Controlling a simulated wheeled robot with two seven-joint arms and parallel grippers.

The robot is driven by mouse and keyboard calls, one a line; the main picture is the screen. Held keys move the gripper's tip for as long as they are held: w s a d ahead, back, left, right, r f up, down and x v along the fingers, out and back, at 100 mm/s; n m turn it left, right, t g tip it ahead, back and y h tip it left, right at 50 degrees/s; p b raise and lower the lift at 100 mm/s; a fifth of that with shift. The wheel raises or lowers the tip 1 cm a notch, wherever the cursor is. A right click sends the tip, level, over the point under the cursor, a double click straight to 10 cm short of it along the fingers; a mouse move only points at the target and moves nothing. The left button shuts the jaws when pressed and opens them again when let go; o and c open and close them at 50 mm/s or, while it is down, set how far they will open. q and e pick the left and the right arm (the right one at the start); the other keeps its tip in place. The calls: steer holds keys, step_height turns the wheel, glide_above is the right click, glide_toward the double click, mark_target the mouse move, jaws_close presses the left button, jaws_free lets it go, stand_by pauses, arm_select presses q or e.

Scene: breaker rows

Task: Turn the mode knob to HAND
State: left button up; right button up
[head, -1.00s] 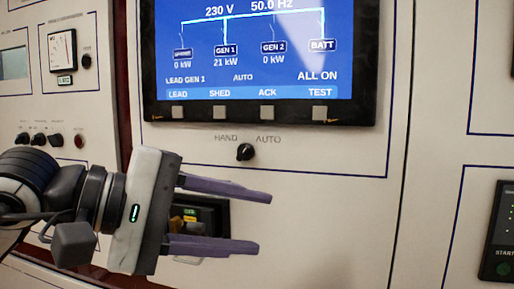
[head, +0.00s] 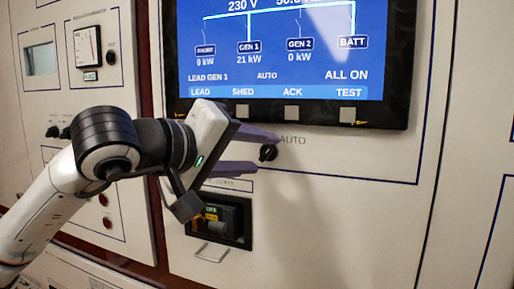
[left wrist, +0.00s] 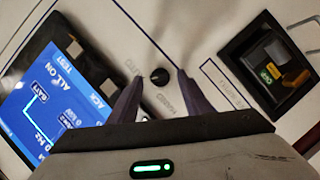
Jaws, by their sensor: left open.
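The mode knob (head: 268,153) is a small black rotary knob on the cream panel below the screen. The AUTO label (head: 292,140) shows at its upper right; the HAND label is hidden behind my gripper in the head view but shows in the left wrist view (left wrist: 166,104). Which way the knob points is too small to tell. My left gripper (head: 266,154) is open, its purple fingers reaching the knob from the left, one above and one below. In the left wrist view the knob (left wrist: 159,76) sits between the fingertips, with gaps visible. My right gripper is not in view.
The blue screen (head: 280,50) above the knob reads AUTO, with a row of grey buttons (head: 291,112) along its lower bezel. The panel right of the knob is clear.

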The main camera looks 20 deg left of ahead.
arm_select(q)
steer(key=shift+w+d+f, duration=0.1)
steer(key=shift+w+d, duration=0.05)
steer(key=shift+w, duration=0.25)
